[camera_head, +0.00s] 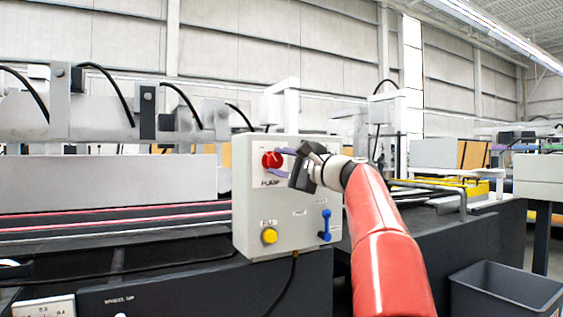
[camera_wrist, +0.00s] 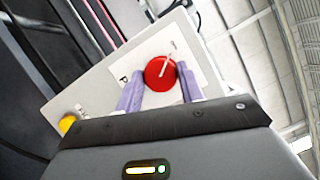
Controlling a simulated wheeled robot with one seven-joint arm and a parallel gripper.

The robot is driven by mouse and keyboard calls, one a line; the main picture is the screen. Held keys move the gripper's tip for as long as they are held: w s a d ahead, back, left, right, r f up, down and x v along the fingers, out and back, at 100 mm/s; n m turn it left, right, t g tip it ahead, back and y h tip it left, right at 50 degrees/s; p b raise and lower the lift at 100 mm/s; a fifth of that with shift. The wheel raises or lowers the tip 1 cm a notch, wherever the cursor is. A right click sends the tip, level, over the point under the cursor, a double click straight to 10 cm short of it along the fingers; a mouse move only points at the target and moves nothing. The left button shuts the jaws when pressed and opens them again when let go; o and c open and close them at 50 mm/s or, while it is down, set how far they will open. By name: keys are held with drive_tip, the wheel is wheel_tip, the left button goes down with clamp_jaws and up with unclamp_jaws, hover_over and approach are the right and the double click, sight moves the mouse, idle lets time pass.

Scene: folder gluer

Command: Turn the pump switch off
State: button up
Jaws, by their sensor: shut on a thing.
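The pump switch (camera_head: 272,160) is a round red knob on the upper part of a grey control box (camera_head: 245,215), above a label reading PUMP. My gripper (camera_head: 283,152) reaches it from the right. In the wrist view the red knob (camera_wrist: 160,73) lies between the tips of my two purple fingers (camera_wrist: 158,85), one on each side, and the gripper is shut on it. A white pointer line on the knob runs toward the upper right in the wrist view. The full switch markings are not readable.
A yellow button (camera_head: 269,236) sits low on the box, and a blue lever (camera_head: 325,225) is at its lower right. A black cable hangs below the box. Machine rails (camera_head: 120,225) lie to the left. A dark grey bin (camera_head: 505,290) stands at the lower right.

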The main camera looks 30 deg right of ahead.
idle(0.3)
drive_tip(key=o, duration=1)
drive_tip(key=b+v, duration=0.2)
drive_tip(key=v, duration=0.5)
drive_tip(key=shift+s+d+f, duration=0.1)
drive_tip(key=shift+s+d, duration=0.1)
drive_tip(key=shift+s, duration=0.15)
